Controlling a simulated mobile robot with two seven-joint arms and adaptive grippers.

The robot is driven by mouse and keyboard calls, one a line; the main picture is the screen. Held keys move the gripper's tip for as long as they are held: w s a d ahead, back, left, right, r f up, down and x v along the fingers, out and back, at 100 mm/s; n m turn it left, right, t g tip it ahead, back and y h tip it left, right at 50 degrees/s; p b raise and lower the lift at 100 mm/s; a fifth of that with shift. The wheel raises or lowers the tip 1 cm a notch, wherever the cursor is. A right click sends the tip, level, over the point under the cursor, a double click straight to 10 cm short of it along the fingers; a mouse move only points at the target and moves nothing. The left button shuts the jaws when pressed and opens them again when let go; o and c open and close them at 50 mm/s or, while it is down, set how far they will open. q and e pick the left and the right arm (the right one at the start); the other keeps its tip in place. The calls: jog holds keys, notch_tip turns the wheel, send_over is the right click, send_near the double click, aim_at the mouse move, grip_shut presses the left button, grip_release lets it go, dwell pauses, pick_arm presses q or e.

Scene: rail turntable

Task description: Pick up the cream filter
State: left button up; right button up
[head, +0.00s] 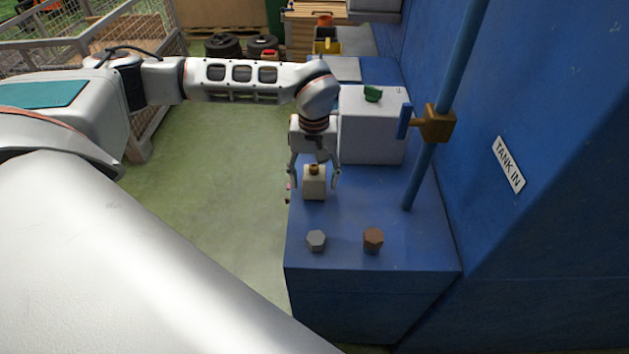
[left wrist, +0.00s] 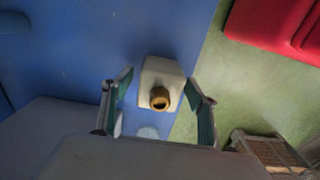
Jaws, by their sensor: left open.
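The cream filter (head: 314,187) is a small cream block with a brass neck on top, standing upright on the blue ledge (head: 345,212) near its left edge. My left gripper (head: 312,183) is open, pointing down over the filter, with one finger on each side of it. The left wrist view shows the filter (left wrist: 162,75), with its round brass opening, between the spread fingers (left wrist: 158,88). I see no clear contact between the fingers and the filter. My right gripper is not in view.
A grey hex piece (head: 316,240) and a brown hex piece (head: 373,241) stand on the ledge in front. A white box (head: 371,135) with a green piece (head: 373,94) is behind. A blue pipe (head: 424,172) with a brass valve (head: 437,124) rises at right. Green floor lies left.

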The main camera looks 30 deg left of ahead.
pick_arm(q)
jog(key=shift+f, duration=0.95)
jog(key=c, duration=1.3)
jog(key=shift+r, duration=0.1)
